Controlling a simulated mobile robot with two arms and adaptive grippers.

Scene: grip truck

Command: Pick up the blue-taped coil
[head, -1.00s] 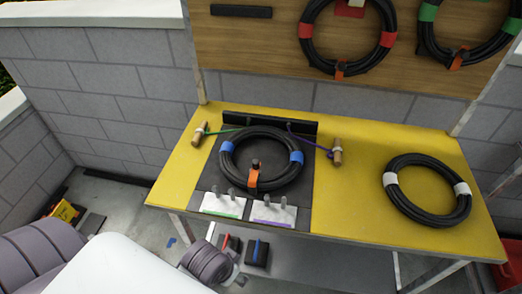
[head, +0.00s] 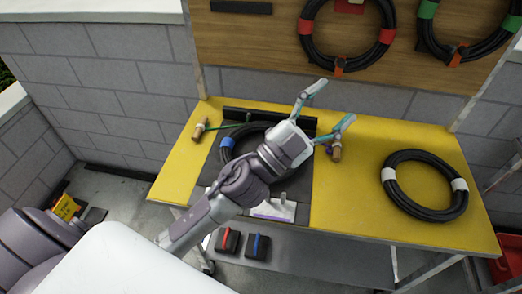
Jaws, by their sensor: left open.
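The blue-taped coil (head: 227,146) is a black cable loop lying on the dark mat on the yellow table. Its left blue tape shows; its right side, front and orange tag are hidden behind my left arm. My left gripper (head: 329,103) is open and empty, with its two fingers spread, and appears above the back right of the coil near the right wooden peg. I cannot tell its exact height. My right gripper is not in view.
A white-taped coil (head: 388,173) lies on the right of the yellow table (head: 355,220). Red-taped (head: 388,37) and green-taped (head: 428,9) coils hang on the wooden board behind. Wooden pegs with cords stand left (head: 198,130) and right (head: 336,151) of the mat. Two dark boxes sit on the lower shelf.

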